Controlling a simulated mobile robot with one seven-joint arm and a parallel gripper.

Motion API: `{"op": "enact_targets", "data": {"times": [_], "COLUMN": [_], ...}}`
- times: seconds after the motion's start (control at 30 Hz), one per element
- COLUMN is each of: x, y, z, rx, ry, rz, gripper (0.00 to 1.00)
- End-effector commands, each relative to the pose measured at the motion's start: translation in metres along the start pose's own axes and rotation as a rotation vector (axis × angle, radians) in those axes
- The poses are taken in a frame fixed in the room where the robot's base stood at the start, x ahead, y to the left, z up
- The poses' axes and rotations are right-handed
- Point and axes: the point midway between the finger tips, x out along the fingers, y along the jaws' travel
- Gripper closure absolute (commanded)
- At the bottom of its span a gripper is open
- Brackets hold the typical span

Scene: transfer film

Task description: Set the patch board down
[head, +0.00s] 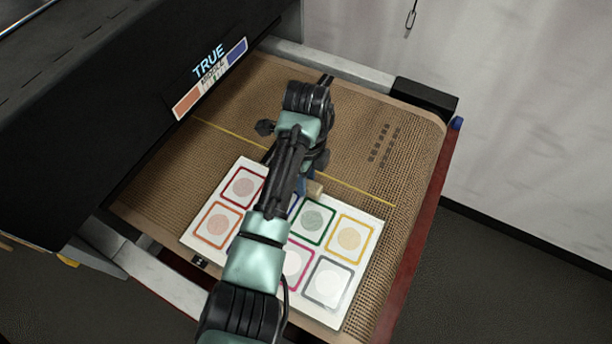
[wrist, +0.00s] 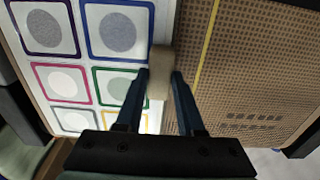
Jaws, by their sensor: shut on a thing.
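The patch board (head: 327,284) is a white panel with rows of coloured square frames, each around a pale or coloured disc. It lies flat on or just above the brown mesh belt (head: 410,150); I cannot tell whether it touches. In the wrist view the board (wrist: 110,68) fills the left side. My gripper (wrist: 161,80) is shut on the tan handle (wrist: 160,62) at the board's edge beside the yellow line. In the head view the handle (head: 315,190) shows just past my gripper (head: 308,185). My arm hides the middle of the board.
A yellow line (head: 345,182) crosses the belt beyond the board. A black machine housing (head: 90,110) with a "TRUE" label stands at the left. A red side rail (head: 418,235) edges the belt at the right. The belt beyond the line is clear apart from printed dark marks (head: 384,145).

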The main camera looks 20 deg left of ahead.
Motion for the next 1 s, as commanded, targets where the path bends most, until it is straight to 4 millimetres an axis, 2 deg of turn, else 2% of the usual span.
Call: {"op": "enact_targets", "data": {"times": [0.03, 0.2, 0.57, 0.77, 1.0], "x": [0.001, 0.0, -0.005, -0.037, -0.097], "y": [0.0, 0.0, -0.001, -0.002, 0.0], "z": [0.0, 0.0, 0.0, 0.001, 0.001], "rx": [0.001, 0.0, 0.001, 0.001, -0.001], "ry": [0.0, 0.0, -0.001, -0.003, -0.002], "rz": [-0.001, -0.001, -0.003, -0.007, -0.002], "gripper": [0.61, 0.33, 0.33, 0.33, 0.33]}}
